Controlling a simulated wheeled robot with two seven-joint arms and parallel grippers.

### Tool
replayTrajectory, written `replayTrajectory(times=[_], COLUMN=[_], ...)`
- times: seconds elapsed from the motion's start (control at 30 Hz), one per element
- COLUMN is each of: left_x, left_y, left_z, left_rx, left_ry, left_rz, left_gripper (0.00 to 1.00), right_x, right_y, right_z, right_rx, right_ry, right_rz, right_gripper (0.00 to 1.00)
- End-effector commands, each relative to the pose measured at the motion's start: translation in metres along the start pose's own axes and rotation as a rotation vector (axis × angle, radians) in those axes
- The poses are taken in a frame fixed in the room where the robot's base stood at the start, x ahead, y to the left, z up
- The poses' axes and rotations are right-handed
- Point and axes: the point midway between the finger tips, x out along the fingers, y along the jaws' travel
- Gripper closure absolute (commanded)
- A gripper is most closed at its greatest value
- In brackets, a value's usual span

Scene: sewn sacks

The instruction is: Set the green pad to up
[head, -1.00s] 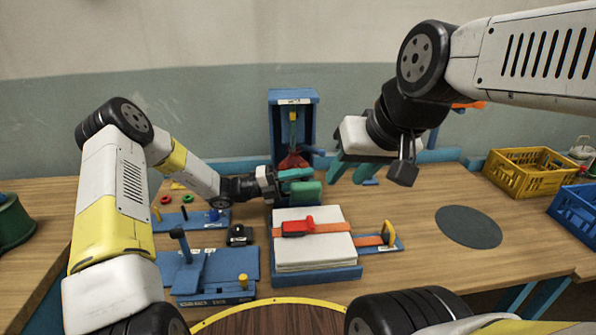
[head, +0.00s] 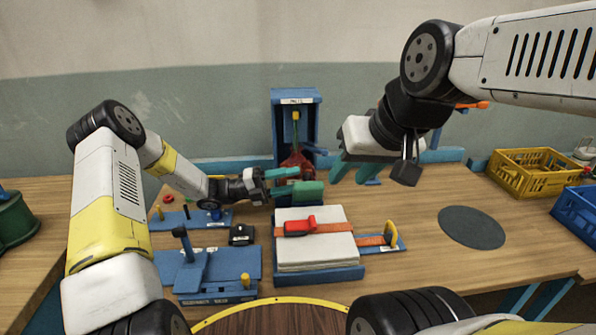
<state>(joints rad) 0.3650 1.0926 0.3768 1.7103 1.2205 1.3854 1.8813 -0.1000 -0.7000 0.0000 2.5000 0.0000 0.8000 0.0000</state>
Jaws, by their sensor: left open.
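The green pad (head: 308,192) is a small green block at the back edge of the blue stand that holds the white sack stack, in the middle of the head view. My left gripper (head: 286,181) has teal fingers and is open, just left of the pad. Its lower finger overlaps the pad's left side in the picture; I cannot tell whether they touch. The pad's mounting is partly hidden. My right gripper (head: 357,168) hangs right of the blue tower, its teal fingers apart and nothing visible between them.
A blue tower (head: 310,97) with a red funnel-like part stands behind the pad. The white stack (head: 315,252) carries a red tool (head: 300,227) on an orange strip. Blue fixtures (head: 215,268) are at left. A dark disc (head: 471,227) and yellow crate (head: 530,174) are at right.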

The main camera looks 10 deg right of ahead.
Motion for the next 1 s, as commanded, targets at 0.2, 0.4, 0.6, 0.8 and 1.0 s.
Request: replayTrajectory(times=[0.2, 0.4, 0.6, 0.8, 1.0], left_x=[-0.029, -0.036, -0.035, -0.035, -0.026], left_y=[0.000, 0.000, 0.000, -0.014, -0.042], left_z=[0.000, 0.000, 0.000, -0.007, -0.035], left_rx=[-0.002, -0.002, -0.001, 0.083, 0.351], left_ry=[-0.001, 0.000, 0.001, 0.048, 0.214], left_rz=[-0.001, -0.001, 0.000, 0.055, 0.201], left_gripper=[0.53, 0.53, 0.53, 0.53, 0.53], right_x=[0.000, 0.000, 0.000, 0.000, 0.000], right_y=[0.000, 0.000, 0.000, 0.000, 0.000], right_z=[0.000, 0.000, 0.000, 0.000, 0.000], right_rx=[0.000, 0.000, 0.000, 0.000, 0.000], right_ry=[0.000, 0.000, 0.000, 0.000, 0.000], right_rz=[0.000, 0.000, 0.000, 0.000, 0.000], right_gripper=[0.64, 0.64, 0.64, 0.64, 0.64])
